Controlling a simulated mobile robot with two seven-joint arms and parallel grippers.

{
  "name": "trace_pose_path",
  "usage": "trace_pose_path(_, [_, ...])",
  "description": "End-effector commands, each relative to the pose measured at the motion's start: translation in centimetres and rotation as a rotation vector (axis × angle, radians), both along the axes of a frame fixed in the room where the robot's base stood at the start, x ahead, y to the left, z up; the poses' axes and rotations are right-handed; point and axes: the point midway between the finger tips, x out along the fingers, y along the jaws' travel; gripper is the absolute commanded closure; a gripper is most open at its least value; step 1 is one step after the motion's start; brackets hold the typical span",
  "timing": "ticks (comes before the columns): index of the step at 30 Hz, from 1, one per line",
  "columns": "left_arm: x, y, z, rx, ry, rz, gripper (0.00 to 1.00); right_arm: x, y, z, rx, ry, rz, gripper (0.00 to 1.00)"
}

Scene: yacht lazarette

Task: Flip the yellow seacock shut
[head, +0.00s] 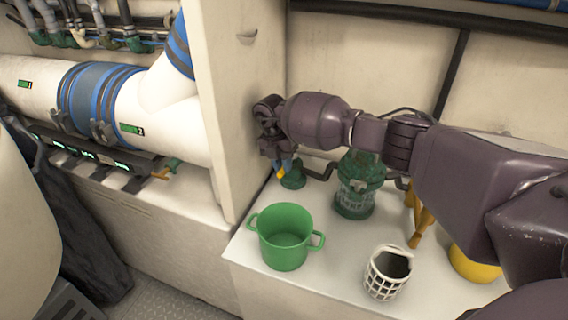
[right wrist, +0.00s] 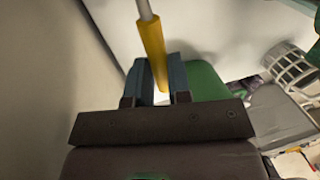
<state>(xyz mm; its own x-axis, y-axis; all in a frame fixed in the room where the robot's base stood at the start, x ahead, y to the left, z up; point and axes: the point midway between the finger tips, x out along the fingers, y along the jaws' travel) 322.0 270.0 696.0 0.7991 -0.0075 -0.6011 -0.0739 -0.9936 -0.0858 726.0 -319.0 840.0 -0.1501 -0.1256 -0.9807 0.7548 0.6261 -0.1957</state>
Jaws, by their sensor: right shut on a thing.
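The yellow seacock handle (head: 281,174) shows as a small yellow patch beneath my right gripper (head: 284,163). Its green valve body (head: 294,180) sits on the white counter near the back wall, partly hidden by the gripper. In the right wrist view the yellow lever (right wrist: 152,48) on a grey rod runs down between the two blue-grey fingers of my right gripper (right wrist: 158,85), which is shut on it. The far end of the lever's mounting is out of the wrist view. My left gripper is in neither view.
On the white counter (head: 255,262) stand a green pot (head: 284,252), a green strainer (head: 358,185), a white basket (head: 386,275) and a yellow round object (head: 473,265). A cream partition (head: 235,110) rises close left of the gripper.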

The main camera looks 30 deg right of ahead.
Motion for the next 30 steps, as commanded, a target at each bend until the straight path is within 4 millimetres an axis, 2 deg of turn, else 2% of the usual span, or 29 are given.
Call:
trace_pose_path(7, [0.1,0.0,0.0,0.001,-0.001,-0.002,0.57,0.1,0.0,0.1,0.001,-0.003,-0.005,1.0])
trace_pose_path(8, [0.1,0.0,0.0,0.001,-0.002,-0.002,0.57,0.1,0.0,0.1,0.002,-0.004,-0.005,0.78])
trace_pose_path(12, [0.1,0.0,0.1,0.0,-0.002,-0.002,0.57,0.1,0.0,0.1,0.001,-0.003,-0.003,0.57])
trace_pose_path(23, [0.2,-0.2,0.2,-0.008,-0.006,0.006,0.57,0.1,0.0,0.4,0.001,-0.003,-0.002,0.56])
trace_pose_path(26, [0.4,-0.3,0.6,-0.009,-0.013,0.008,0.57,0.1,0.0,1.5,0.001,-0.005,-0.002,0.56])
trace_pose_path(30, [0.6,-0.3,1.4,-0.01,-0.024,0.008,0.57,0.1,0.0,4.0,0.001,-0.008,-0.001,0.56])
